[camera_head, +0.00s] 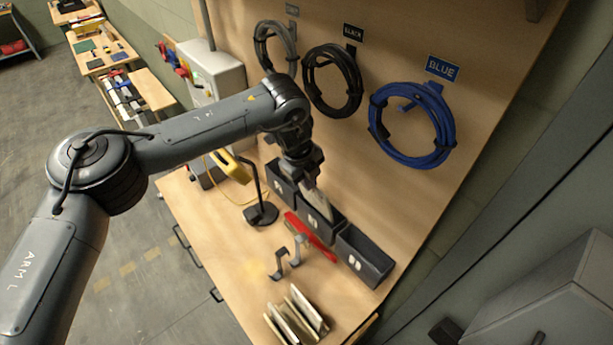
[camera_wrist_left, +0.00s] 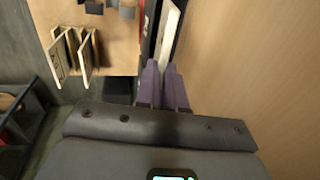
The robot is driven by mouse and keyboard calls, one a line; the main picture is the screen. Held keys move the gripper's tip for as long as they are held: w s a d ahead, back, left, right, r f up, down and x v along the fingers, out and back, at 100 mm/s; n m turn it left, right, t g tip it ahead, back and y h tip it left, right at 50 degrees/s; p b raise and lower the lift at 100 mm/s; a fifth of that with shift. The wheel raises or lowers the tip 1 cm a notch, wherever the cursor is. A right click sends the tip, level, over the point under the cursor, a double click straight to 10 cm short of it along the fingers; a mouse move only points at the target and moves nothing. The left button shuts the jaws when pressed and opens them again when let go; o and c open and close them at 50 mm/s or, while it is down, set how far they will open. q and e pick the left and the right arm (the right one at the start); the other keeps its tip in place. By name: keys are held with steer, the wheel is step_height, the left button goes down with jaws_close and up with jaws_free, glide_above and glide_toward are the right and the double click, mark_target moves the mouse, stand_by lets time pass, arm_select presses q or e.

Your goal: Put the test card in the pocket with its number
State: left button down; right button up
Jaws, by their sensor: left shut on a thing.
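My left gripper (camera_head: 308,178) points down over the row of black pockets and is shut on a pale test card (camera_head: 317,198). In the left wrist view the purple-grey fingers (camera_wrist_left: 166,82) pinch the card (camera_wrist_left: 168,35), seen nearly edge-on. The card's lower part is at the opening of the middle pocket (camera_head: 312,222); I cannot tell how far inside it is. Another pocket (camera_head: 280,188) stands behind, partly covered by the gripper, and a third (camera_head: 364,256) in front is clear. The pockets bear white marks too small to read. The held card's number is hidden. My right gripper is not in view.
Several other cards (camera_head: 296,314) stand at the bench's front; some show in the wrist view (camera_wrist_left: 73,55). A red object (camera_head: 312,236) lies before the pockets. Grey hooks (camera_head: 290,256) and a black stand (camera_head: 261,213) are nearby. Coiled cables (camera_head: 411,125) hang on the back board.

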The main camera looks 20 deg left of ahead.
mark_target(313, 197)
arm_select(q)
steer(key=shift+b+x, duration=0.8)
steer(key=shift+x, duration=1.65)
steer(key=shift+b+x, duration=0.35)
steer(key=shift+x, duration=0.7)
steer(key=c, duration=1.2)
jaws_free()
steer(key=shift+o, duration=0.2)
steer(key=b+v, duration=0.2)
steer(key=v, duration=0.8)
steer(key=shift+r, duration=0.35)
